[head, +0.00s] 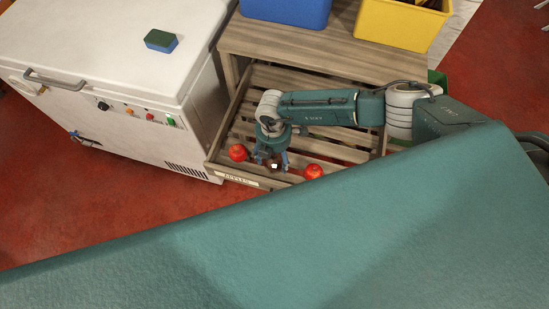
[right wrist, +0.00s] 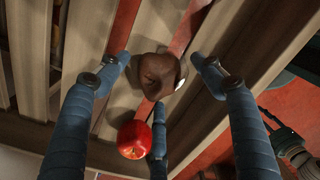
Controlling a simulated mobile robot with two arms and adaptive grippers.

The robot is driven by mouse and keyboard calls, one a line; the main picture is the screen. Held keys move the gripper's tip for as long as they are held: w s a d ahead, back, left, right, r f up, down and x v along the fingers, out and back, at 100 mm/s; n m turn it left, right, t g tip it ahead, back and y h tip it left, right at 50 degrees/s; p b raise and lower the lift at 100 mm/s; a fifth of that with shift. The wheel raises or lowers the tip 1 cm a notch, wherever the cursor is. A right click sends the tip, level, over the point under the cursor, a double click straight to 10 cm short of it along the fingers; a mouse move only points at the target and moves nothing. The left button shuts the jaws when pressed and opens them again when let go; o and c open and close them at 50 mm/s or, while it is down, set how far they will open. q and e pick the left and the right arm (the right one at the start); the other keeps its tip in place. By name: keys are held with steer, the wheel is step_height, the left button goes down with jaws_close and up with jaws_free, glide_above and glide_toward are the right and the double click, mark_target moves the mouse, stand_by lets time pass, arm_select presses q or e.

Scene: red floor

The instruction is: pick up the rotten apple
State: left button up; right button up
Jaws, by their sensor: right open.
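The rotten apple is dark brown with a pale spot; in the right wrist view the rotten apple (right wrist: 157,74) lies on the wooden slats between my fingers. In the head view the rotten apple (head: 272,166) is largely hidden under my right gripper (head: 271,159). My right gripper (right wrist: 161,80) points down with its three blue fingers spread around the apple; gaps show between the fingers and the apple. It is open and holds nothing. My left gripper is not in view.
The slatted wooden crate (head: 226,175) also holds a red apple (head: 238,152) at left and another red apple (head: 313,171) at right, both near the gripper. A white chest freezer (head: 130,115) stands left. Blue (head: 290,10) and yellow (head: 400,24) bins stand behind.

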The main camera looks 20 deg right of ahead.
steer(key=shift+f, duration=0.55)
steer(key=shift+c, duration=0.2)
steer(key=c, duration=1.2)
steer(key=shift+r, duration=0.2)
